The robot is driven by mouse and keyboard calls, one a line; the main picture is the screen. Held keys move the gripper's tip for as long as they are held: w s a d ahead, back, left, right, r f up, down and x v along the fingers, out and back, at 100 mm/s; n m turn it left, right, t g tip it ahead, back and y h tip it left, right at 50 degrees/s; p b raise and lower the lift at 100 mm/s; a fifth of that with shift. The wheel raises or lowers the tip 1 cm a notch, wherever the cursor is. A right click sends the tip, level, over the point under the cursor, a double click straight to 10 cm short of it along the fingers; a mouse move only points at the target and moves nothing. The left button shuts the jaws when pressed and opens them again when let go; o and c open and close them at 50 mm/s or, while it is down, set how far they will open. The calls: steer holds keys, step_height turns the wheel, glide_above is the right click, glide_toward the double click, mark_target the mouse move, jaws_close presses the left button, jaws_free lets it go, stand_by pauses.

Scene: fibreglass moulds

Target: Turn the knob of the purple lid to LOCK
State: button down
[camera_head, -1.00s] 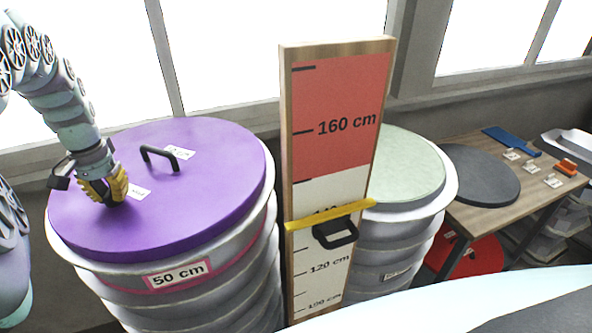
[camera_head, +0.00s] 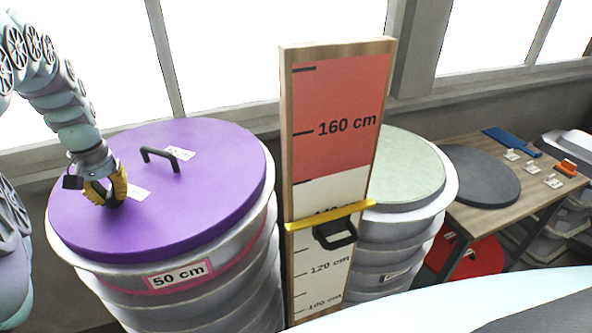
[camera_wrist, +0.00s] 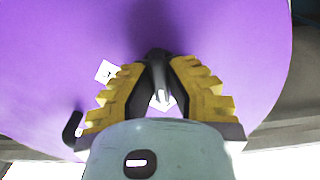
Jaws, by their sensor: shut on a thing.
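The purple lid (camera_head: 205,205) lies on a ribbed white barrel (camera_head: 225,295) labelled 50 cm at the left. A black bar handle (camera_head: 160,155) stands up from the lid near its middle, and its end shows at the left in the wrist view (camera_wrist: 72,130). My gripper (camera_head: 112,198) points down at the lid's left part. In the wrist view, its yellow ribbed fingers (camera_wrist: 158,85) are closed around the dark knob (camera_wrist: 157,58). The fingers hide much of the knob. A white label (camera_head: 138,191) lies beside it on the lid; its text is too small to read.
A tall measuring board (camera_head: 335,130) with a yellow slider (camera_head: 330,216) stands right of the barrel. Behind it is a barrel with a pale green lid (camera_head: 405,165). A wooden table (camera_head: 480,218) at the right holds a dark disc (camera_head: 480,175).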

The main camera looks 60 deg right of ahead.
steer(key=shift+s, duration=0.1)
steer(key=c, duration=1)
jaws_free()
